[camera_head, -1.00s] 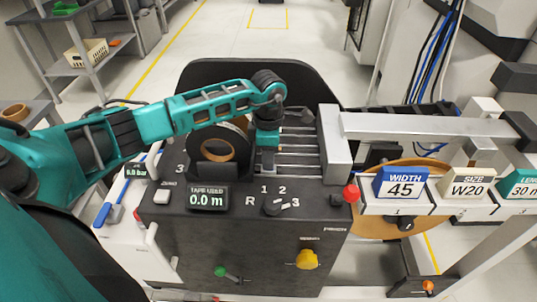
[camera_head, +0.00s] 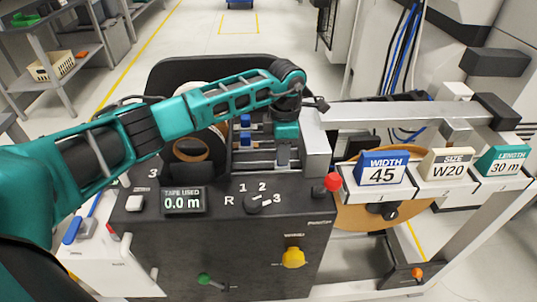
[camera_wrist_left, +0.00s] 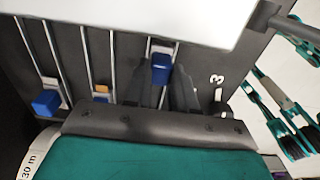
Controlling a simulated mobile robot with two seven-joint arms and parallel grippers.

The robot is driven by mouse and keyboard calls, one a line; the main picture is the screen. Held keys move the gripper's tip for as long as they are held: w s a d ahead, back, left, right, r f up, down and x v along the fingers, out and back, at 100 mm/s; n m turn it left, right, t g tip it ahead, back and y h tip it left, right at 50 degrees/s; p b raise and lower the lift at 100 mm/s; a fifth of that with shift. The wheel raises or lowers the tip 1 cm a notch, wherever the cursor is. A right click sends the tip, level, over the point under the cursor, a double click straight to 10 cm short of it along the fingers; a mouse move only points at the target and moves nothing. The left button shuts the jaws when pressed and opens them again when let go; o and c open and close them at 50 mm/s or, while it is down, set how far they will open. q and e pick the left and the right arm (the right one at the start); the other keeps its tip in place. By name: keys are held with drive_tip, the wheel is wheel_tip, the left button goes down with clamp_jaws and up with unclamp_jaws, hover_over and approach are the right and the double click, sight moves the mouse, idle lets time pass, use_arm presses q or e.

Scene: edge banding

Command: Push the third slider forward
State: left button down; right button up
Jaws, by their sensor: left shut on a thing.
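In the left wrist view a blue slider block (camera_wrist_left: 160,68) sits on a metal rail, nearest the printed 3. My left gripper (camera_wrist_left: 163,82) has its two dark fingers on either side of this block and is shut on it. In the head view my left gripper (camera_head: 287,148) is low over the right part of the slider rails, and the held block is hidden there. Two other blue slider blocks, a far one (camera_head: 245,121) and a nearer one (camera_head: 245,138), stand on rails to its left. My right gripper is not in view.
A tape roll (camera_head: 192,152) stands left of the rails. A grey metal housing (camera_head: 314,150) stands close to the gripper's right. The front panel carries a tape display (camera_head: 182,200), a knob (camera_head: 258,203) and a red ball (camera_head: 332,182). Signs (camera_head: 382,168) stand at right.

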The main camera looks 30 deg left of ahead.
use_arm(q)
drive_tip(key=shift+w+d, duration=0.1)
drive_tip(key=shift+d, duration=0.1)
drive_tip(key=c, duration=1.1)
unclamp_jaws()
drive_tip(key=shift+d, duration=0.1)
drive_tip(key=shift+o, duration=0.9)
wheel_tip(320, 180, up, 13)
